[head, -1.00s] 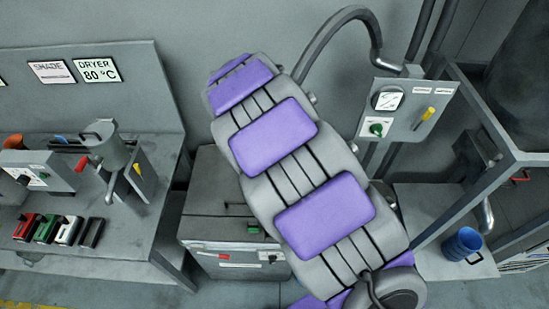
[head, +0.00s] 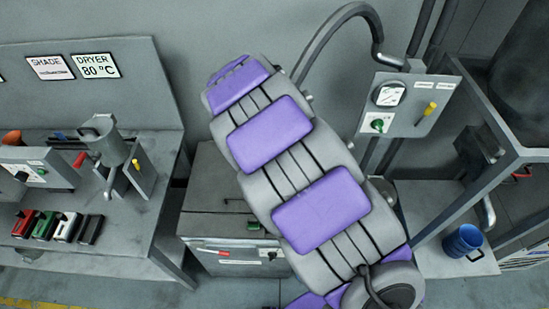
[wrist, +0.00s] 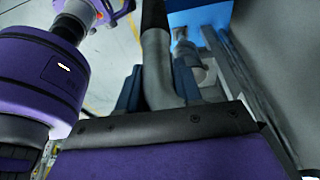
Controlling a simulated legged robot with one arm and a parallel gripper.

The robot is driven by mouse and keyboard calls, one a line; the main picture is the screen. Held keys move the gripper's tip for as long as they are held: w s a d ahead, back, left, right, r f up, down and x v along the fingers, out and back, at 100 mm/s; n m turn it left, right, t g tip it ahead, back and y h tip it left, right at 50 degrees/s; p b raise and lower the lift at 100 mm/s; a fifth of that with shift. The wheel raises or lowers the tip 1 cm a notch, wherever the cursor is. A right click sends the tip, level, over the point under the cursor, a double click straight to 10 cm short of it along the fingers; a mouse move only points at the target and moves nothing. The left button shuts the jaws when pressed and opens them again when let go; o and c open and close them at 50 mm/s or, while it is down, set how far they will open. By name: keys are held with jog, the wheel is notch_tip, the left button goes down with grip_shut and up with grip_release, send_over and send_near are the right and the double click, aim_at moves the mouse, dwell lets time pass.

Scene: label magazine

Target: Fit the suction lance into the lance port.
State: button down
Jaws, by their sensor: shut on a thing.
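The suction lance shows in the wrist view as a bent grey tube (wrist: 159,72) with a black hose end above it. Its lower part is hidden behind the dark jaw edge of my gripper (wrist: 165,122), which is shut on it. In the head view my purple and grey arm crosses the middle and hides the gripper and the lance. A dark grey hose (head: 337,28) arcs from a pipe at the upper right down behind the arm. I cannot make out the lance port; it may be behind my arm.
A control panel (head: 407,108) with a gauge stands right of my arm. The left bench (head: 120,225) holds a metal hopper (head: 104,145) and several coloured blocks. A blue mug (head: 463,241) sits on a low shelf among metal frame bars.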

jog(key=shift+f+b, duration=3.35)
jog(key=shift+f, duration=4)
jog(key=c, duration=0.7)
grip_release()
jog(key=shift+r, duration=0.1)
